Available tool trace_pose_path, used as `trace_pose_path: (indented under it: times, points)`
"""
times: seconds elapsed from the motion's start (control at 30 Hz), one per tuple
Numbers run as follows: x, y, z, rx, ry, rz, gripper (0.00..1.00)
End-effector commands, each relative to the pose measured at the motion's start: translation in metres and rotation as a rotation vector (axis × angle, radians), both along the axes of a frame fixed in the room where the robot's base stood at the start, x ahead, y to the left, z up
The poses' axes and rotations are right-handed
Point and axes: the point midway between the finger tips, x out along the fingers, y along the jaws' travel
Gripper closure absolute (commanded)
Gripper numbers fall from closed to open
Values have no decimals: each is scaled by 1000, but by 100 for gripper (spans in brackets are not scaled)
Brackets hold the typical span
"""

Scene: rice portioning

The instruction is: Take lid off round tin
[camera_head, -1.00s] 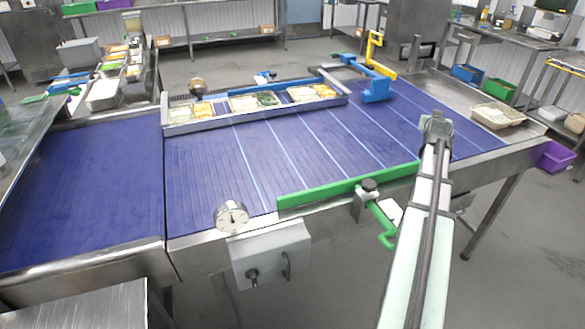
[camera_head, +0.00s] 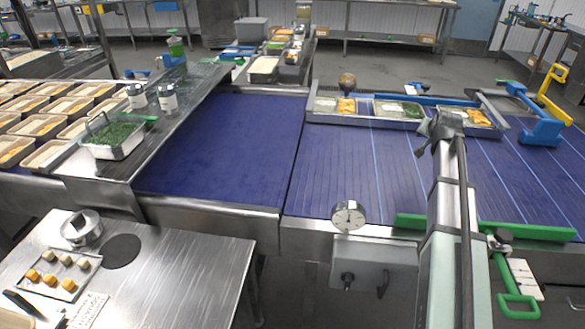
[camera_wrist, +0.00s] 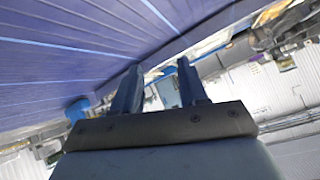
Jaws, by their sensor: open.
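A round silver tin (camera_head: 82,228) stands on the steel table at the lower left of the head view. I cannot tell whether its lid is on. A flat dark disc (camera_head: 121,251) lies beside it on the right. My gripper (camera_head: 442,125) is far to the right of the tin, over the blue conveyor belt. In the wrist view its two fingers (camera_wrist: 158,82) are apart with nothing between them. The tin does not show in the wrist view.
The steel table (camera_head: 190,270) also bears a small tray (camera_head: 50,283) of yellow and pale pieces. Two labelled canisters (camera_head: 167,98) and a pan of greens (camera_head: 113,138) stand on the shelf behind. A dial gauge (camera_head: 348,215) and green rail (camera_head: 530,231) edge the belt.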

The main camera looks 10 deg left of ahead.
Motion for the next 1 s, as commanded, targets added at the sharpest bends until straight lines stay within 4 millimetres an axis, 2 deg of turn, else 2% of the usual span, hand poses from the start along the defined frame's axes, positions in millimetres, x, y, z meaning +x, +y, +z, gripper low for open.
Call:
trace_pose_path:
  times: [0.03, 0.1, 0.27, 0.47, 0.6, 0.77, 1.0]
  points:
    - [4, 30, 0, 15, 18, 26, 57]
    - [7, 67, -1, 37, 44, 54, 57]
    - [5, 150, -2, 80, 106, 115, 57]
    - [-8, 252, -4, 123, 193, 187, 57]
    - [-26, 321, -5, 145, 255, 233, 57]
    - [-53, 398, -4, 160, 329, 284, 57]
    - [-108, 505, -3, 165, 442, 354, 57]
